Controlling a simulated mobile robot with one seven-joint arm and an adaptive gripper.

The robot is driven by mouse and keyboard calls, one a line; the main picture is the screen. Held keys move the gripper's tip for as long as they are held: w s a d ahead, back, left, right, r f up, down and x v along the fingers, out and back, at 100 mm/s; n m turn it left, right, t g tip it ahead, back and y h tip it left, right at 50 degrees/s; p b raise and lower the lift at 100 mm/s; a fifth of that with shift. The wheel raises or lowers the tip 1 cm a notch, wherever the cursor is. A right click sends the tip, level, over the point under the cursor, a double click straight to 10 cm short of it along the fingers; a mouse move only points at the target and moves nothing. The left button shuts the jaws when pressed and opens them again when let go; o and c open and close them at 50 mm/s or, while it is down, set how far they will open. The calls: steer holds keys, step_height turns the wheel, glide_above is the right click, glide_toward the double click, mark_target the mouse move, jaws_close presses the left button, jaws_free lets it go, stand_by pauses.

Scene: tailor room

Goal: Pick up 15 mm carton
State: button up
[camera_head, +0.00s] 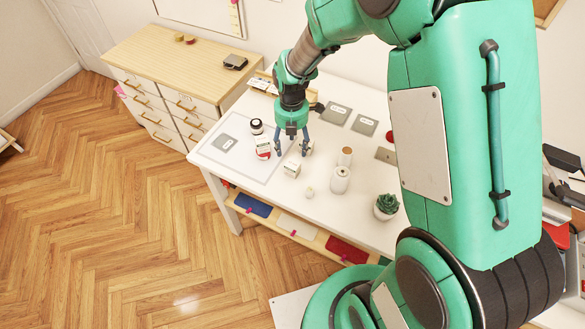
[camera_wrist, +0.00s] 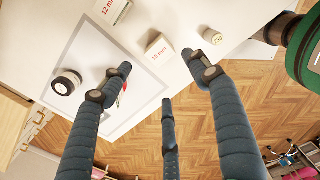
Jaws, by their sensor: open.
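The 15 mm carton (camera_wrist: 160,48) is a small white box with red lettering in the wrist view, between and beyond my fingertips. In the head view a white carton (camera_head: 292,170), which seems to be the same one, stands on the white table just in front of my gripper (camera_head: 291,148). My gripper (camera_wrist: 160,76) is open, pointing down, with nothing between its fingers. A 12 mm carton (camera_wrist: 114,9) lies at the top of the wrist view. Another carton (camera_head: 263,147) with red marking stands beside the left finger in the head view.
A black-lidded jar (camera_head: 257,126) stands behind the left carton. A small spool (camera_head: 309,192), a larger white spool (camera_head: 340,180) and a potted plant (camera_head: 386,206) stand to the right.

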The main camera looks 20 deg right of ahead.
mark_target(292, 164)
steer(key=shift+f, duration=0.1)
steer(key=shift+f+b, duration=0.35)
steer(key=shift+f, duration=3.85)
steer(key=shift+d+f, duration=0.15)
steer(key=shift+f, duration=2.45)
steer(key=c, duration=1.3)
